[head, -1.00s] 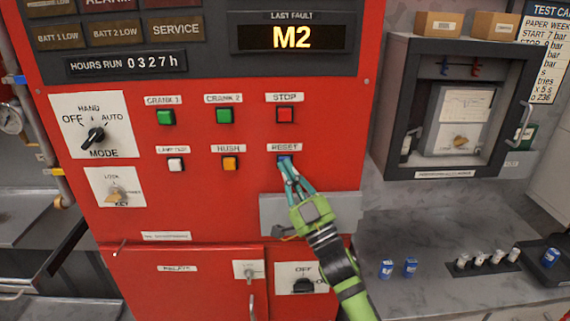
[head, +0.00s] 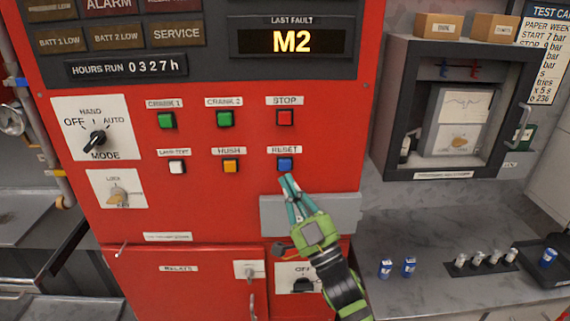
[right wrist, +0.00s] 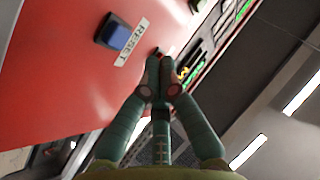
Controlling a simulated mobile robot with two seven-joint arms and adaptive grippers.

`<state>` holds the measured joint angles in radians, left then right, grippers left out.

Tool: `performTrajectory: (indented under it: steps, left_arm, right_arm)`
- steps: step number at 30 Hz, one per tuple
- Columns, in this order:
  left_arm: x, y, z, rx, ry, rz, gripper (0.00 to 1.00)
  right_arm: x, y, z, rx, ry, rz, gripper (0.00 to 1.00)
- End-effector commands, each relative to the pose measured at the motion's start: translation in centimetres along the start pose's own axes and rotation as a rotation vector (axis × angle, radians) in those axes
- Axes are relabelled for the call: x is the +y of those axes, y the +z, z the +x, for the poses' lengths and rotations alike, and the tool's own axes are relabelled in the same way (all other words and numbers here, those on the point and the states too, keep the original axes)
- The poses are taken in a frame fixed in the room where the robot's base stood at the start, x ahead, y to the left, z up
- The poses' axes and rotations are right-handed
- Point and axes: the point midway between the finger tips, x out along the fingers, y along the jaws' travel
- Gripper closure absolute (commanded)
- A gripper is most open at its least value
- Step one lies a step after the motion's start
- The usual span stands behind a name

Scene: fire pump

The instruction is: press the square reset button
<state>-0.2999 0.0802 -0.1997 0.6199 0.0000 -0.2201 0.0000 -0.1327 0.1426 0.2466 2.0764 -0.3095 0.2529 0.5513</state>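The square blue reset button (head: 284,164) sits on the red panel under its RESET label, below the red stop button (head: 285,117). It also shows in the right wrist view (right wrist: 117,37), left of my fingertips. My right gripper (head: 288,181) has its fingers together with nothing between them. Its fingertips are just below the button in the head view and look apart from it. The right wrist view also shows the gripper (right wrist: 159,62) with its fingertips touching. My left gripper is not in view.
The hush button (head: 231,166) and lamp test button (head: 177,167) are left of reset. A grey plate (head: 340,212) is below it. The mode knob (head: 96,139) is far left. An open grey cabinet (head: 388,110) stands right, above a counter with blue and white small items.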

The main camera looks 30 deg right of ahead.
Motion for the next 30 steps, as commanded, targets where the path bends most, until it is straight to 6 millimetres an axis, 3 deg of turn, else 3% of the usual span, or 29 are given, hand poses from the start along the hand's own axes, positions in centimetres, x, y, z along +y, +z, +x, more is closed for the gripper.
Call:
performTrajectory:
  steps: [8,30]
  left_arm:
    - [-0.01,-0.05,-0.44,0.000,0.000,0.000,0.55]
    - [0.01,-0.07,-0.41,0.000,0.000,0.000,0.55]
  right_arm:
    - [-0.99,-1.00,-1.34,0.000,0.000,0.001,1.00]
    - [-0.98,-0.97,-1.36,0.000,0.000,0.000,1.00]
